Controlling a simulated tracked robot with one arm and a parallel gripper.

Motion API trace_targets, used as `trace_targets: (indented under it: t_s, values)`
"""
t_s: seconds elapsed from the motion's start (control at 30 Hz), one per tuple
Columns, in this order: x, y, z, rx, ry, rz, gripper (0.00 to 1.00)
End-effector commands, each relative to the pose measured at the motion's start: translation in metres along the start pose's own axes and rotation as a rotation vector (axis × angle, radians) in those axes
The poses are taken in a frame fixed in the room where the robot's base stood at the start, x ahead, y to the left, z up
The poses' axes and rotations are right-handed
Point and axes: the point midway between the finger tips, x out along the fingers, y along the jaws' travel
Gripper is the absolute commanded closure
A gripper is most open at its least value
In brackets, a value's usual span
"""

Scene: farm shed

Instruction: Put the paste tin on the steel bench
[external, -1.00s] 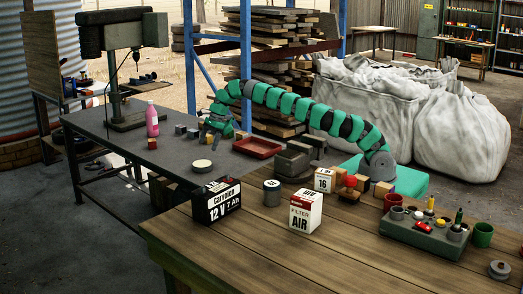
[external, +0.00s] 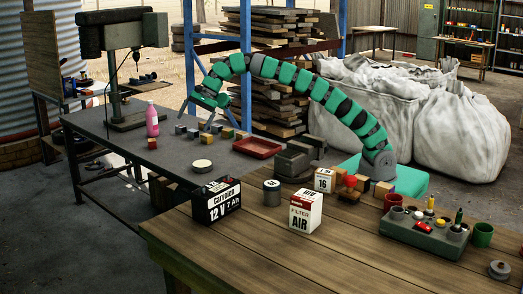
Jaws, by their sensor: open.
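A low round tin with a pale lid (external: 202,166), which looks like the paste tin, lies flat on the dark steel bench (external: 120,150), near its front edge. I cannot read any label on it. My gripper (external: 211,116) is open and raised above the bench, behind the tin and apart from it. No object shows between its fingers.
Several small blocks (external: 193,134) and a red tray (external: 257,148) stand behind and right of the tin. A pink bottle (external: 152,120) and a drill press (external: 124,60) stand left. The wooden table (external: 260,239) in front holds a battery (external: 215,200) and a filter box (external: 306,210).

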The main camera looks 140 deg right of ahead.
Motion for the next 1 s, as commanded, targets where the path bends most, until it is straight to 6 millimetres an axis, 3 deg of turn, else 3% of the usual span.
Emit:
trace_targets:
  t_s: [0.03,0.2,0.5,0.7,1.0]
  values:
    - [-0.013,0.003,0.036,-0.091,-0.021,-0.017,0.00]
    - [-0.050,0.021,0.133,-0.396,-0.068,-0.078,0.00]
    - [-0.133,0.081,0.281,-0.931,-0.123,-0.226,0.00]
    - [-0.196,0.136,0.354,-1.275,-0.133,-0.351,0.00]
    - [-0.298,0.229,0.424,-1.756,-0.095,-0.588,0.00]
